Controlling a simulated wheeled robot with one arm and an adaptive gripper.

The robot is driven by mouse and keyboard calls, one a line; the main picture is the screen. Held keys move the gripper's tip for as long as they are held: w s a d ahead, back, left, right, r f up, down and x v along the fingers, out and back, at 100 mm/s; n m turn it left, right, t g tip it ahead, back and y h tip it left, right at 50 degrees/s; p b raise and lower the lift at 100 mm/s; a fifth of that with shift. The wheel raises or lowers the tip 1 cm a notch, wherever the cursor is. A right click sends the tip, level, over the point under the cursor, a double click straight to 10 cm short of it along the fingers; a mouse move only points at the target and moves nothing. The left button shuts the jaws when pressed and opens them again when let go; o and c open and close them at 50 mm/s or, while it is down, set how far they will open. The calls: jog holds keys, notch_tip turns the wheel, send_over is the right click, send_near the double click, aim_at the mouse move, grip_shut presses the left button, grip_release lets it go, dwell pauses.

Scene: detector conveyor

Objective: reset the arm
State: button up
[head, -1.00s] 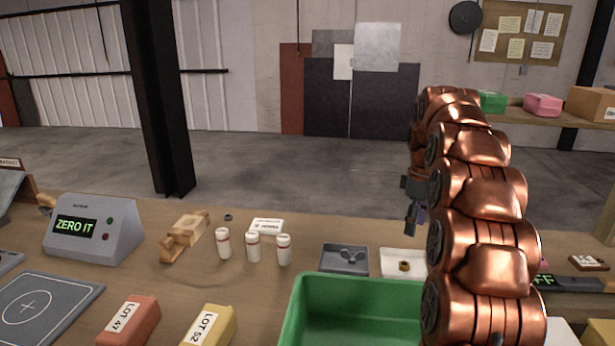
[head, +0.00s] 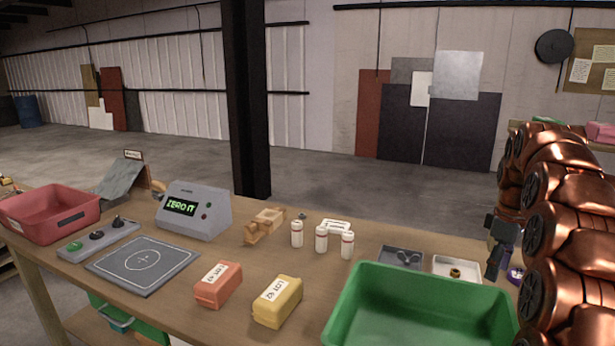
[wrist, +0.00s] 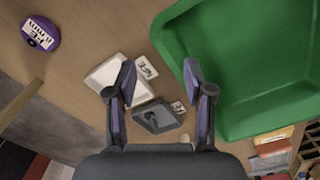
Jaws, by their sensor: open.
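My copper-coloured arm stands at the right of the head view. My gripper (head: 492,262) hangs from it, small and partly cut off from clear view, near the right end of the bench. In the wrist view my gripper (wrist: 161,95) is open, with its two dark and purple fingers apart and nothing between them. Below the fingers lie a white tray (wrist: 103,78) and a dark grey tray (wrist: 146,122) on the bench. The green bin (wrist: 203,80) is just right of the fingers.
On the bench (head: 240,300) stand a red bin (head: 60,212), a grey "ZERO IT" display box (head: 195,210), a crosshair pad (head: 143,262), several white bottles (head: 321,239), an orange block (head: 217,285), a yellow block (head: 277,301) and a green bin (head: 415,285). A purple-rimmed disc (wrist: 40,33) lies upper left.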

jog(key=s+a+r+m+p, duration=0.3)
jog(key=s+a+p, duration=0.1)
jog(key=s+a, duration=1.1)
jog(key=s+a+f+m+p, duration=0.1)
jog(key=s+a, duration=0.2)
jog(key=s, duration=0.4)
jog(key=s+a+f+m+g+p, duration=0.1)
jog(key=s+a+f+m, duration=0.1)
jog(key=s, duration=0.5)
jog(key=s+a+f+m+p, duration=0.1)
jog(key=s+a+f, duration=0.1)
jog(key=s+a, duration=0.2)
jog(key=s, duration=0.3)
jog(key=shift+s+f+g, duration=0.25)
jog(key=shift+s+g, duration=0.15)
